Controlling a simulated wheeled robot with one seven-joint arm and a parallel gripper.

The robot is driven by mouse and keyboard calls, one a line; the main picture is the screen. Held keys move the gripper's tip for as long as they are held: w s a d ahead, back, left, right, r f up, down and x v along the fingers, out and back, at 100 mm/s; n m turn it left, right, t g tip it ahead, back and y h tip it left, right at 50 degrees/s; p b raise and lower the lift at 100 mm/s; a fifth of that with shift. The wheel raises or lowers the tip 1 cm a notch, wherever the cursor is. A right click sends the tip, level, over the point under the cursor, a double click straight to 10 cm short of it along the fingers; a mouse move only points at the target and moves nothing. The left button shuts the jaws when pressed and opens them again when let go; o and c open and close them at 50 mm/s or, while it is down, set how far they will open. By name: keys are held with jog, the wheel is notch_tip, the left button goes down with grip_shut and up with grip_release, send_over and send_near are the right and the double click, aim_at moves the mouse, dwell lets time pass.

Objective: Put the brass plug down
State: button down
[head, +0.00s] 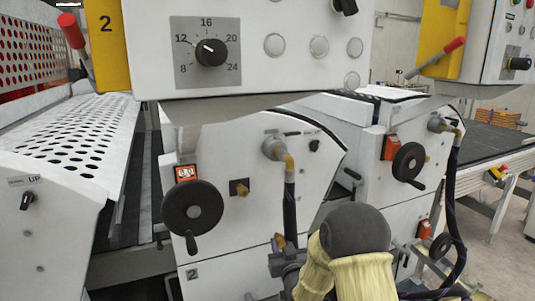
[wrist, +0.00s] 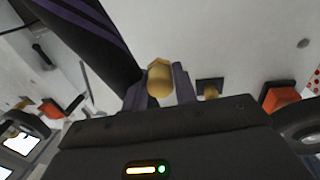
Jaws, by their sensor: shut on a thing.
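The brass plug (wrist: 158,78) sits between the two fingers of my gripper (wrist: 160,92) in the wrist view. The fingers are shut on it, and its faceted end points away from my palm. In the head view my gripper (head: 284,262) is low in front of the white coater unit, near the lower end of a black hose. A small brass piece (head: 279,240) shows at its fingertips there. My own arm hides part of the area to the right.
A black hose (head: 290,208) hangs close to my gripper. A brass fitting on a dark plate (head: 239,187) is on the unit's face, beside a black handwheel (head: 192,207). A second handwheel (head: 408,163) and hose (head: 452,190) are to the right.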

jog(key=s+d+f+m+h+p, duration=0.1)
jog(key=s+d+f, duration=0.2)
jog(key=f, duration=0.4)
jog(key=s+d+f+m+h+p, duration=0.1)
jog(key=s+d+f+h, duration=0.1)
jog(key=f, duration=0.5)
jog(key=s+d+f+h+p, duration=0.1)
jog(key=s+d+f, duration=0.2)
jog(key=d+f, duration=0.3)
notch_tip(320, 180, down, 2)
jog(key=shift+s+d+f+m+t, duration=0.1)
jog(key=shift+s+d+m+t, duration=0.05)
jog(key=shift+s+m+t, duration=0.2)
